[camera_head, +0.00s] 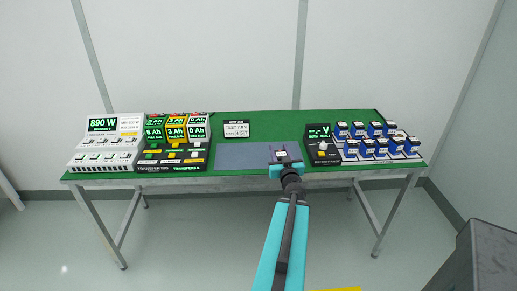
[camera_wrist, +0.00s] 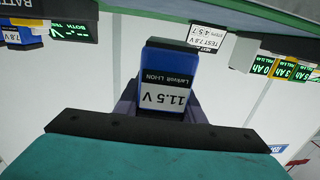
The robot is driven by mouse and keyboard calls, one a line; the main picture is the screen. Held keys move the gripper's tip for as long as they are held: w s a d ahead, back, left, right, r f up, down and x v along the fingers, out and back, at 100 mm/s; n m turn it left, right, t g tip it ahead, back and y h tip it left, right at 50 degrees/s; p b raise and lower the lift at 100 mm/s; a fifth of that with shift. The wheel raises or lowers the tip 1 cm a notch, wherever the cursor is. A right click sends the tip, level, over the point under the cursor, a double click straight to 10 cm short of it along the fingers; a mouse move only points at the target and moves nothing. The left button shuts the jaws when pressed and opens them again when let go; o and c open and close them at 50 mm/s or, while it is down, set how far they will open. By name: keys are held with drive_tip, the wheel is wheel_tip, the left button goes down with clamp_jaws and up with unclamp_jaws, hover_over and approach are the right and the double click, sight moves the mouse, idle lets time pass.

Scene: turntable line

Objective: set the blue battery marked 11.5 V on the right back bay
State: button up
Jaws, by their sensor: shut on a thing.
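The blue battery marked 11.5 V (camera_wrist: 180,73) has a dark top and a white label, and appears upside down in the wrist view. My gripper (camera_wrist: 166,100) is shut on it, with a dark finger on each side. In the head view my gripper (camera_head: 285,156) is over the right end of a grey-blue mat, and the battery is too small to make out clearly. At the left, a white unit (camera_head: 103,147) reading 890 W has two rows of bays. Beside it stands a black unit (camera_head: 173,163) with coloured Ah panels. Which of these holds the right back bay I cannot tell.
A black tester (camera_head: 322,150) with a yellow knob stands just right of my gripper. Several blue batteries (camera_head: 366,148) fill a white rack at the right. A TEST sign (camera_head: 236,129) stands behind the mat (camera_head: 237,156). The green table (camera_head: 267,126) is clear at the back middle.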

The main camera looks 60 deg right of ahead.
drive_tip(key=shift+w+d+f+b, duration=0.15)
drive_tip(key=shift+w+b, duration=0.25)
drive_tip(key=shift+b, duration=1.15)
drive_tip(key=w+d+b, duration=0.1)
drive_tip(key=w+d, duration=0.3)
drive_tip(key=w, duration=0.6)
drive_tip(key=shift+f, duration=0.3)
drive_tip(key=shift+d, duration=0.1)
drive_tip(key=w, duration=0.2)
drive_tip(key=d+b, duration=0.1)
drive_tip(key=shift+w+f, duration=0.35)
drive_tip(key=shift+w, duration=0.05)
wheel_tip(320, 180, down, 2)
drive_tip(key=shift+s+f, duration=0.1)
drive_tip(key=shift+s, duration=0.05)
drive_tip(key=shift+f, duration=0.25)
drive_tip(key=shift+f+b, duration=0.15)
drive_tip(key=shift+b, duration=0.2)
